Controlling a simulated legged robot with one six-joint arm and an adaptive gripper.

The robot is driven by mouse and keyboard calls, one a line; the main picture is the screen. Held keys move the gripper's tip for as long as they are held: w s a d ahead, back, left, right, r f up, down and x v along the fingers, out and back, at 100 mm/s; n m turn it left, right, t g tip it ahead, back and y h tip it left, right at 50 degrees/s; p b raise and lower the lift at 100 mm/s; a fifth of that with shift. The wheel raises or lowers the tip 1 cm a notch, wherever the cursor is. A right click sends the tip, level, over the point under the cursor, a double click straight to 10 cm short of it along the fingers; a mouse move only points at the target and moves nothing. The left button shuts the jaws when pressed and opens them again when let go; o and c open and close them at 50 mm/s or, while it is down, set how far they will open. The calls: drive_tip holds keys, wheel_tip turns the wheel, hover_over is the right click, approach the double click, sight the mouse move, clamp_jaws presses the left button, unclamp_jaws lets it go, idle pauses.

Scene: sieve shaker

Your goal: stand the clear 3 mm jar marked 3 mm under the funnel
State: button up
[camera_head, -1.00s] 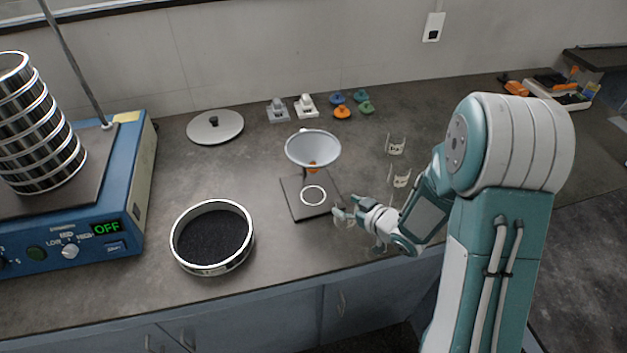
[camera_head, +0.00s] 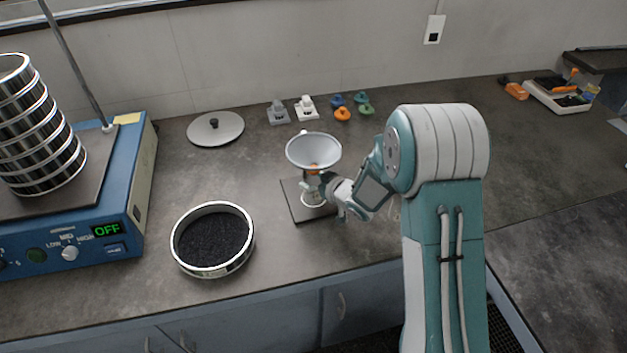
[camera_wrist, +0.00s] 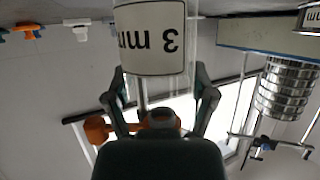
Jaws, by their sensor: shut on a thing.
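The clear jar (camera_head: 312,197) is below the funnel (camera_head: 313,151), over the small dark base plate (camera_head: 291,201). In the wrist view the jar (camera_wrist: 150,40) fills the top middle, its white label reading "3 mm" upside down. My gripper (camera_head: 325,186) reaches in from the right and is shut on the jar. In the wrist view the fingers of my gripper (camera_wrist: 162,92) lie on either side of it. The jar looks upright. I cannot tell whether its bottom touches the plate. The white ring on the plate is mostly hidden.
A sieve with dark grains (camera_head: 213,240) stands to the left, near the counter's front edge. The blue shaker (camera_head: 128,200) reads OFF. A round lid (camera_head: 215,128), small grey and white pieces and coloured knobs lie behind. Bare counter lies between sieve and plate.

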drive_tip(key=o, duration=1)
drive_tip(key=shift+o, duration=0.2)
